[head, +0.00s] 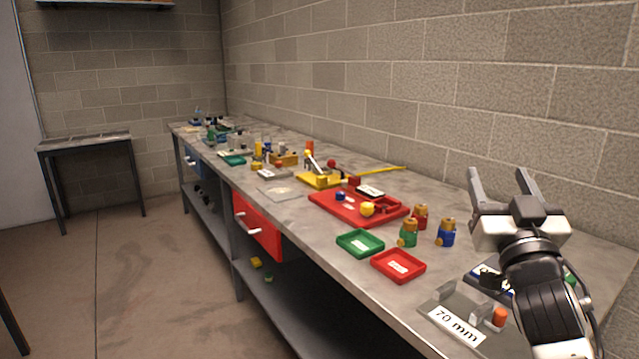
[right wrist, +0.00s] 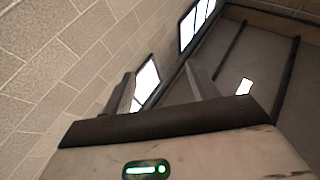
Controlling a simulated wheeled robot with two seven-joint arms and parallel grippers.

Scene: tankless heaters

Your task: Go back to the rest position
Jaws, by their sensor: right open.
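My right gripper (head: 499,186) is raised over the near right part of the workbench in the head view, its fingers pointing up. The fingers stand apart with nothing between them. In the right wrist view the same gripper (right wrist: 160,92) shows two spread fingers against the wall and ceiling. My left gripper is not in view.
The long grey workbench (head: 460,195) runs along a block wall. On it are a red tray (head: 330,205), a green tray (head: 360,243), a small red tray (head: 398,266), small coloured valves and a "70 mm" block (head: 457,325). A red drawer (head: 258,225) and side table (head: 84,139) also show.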

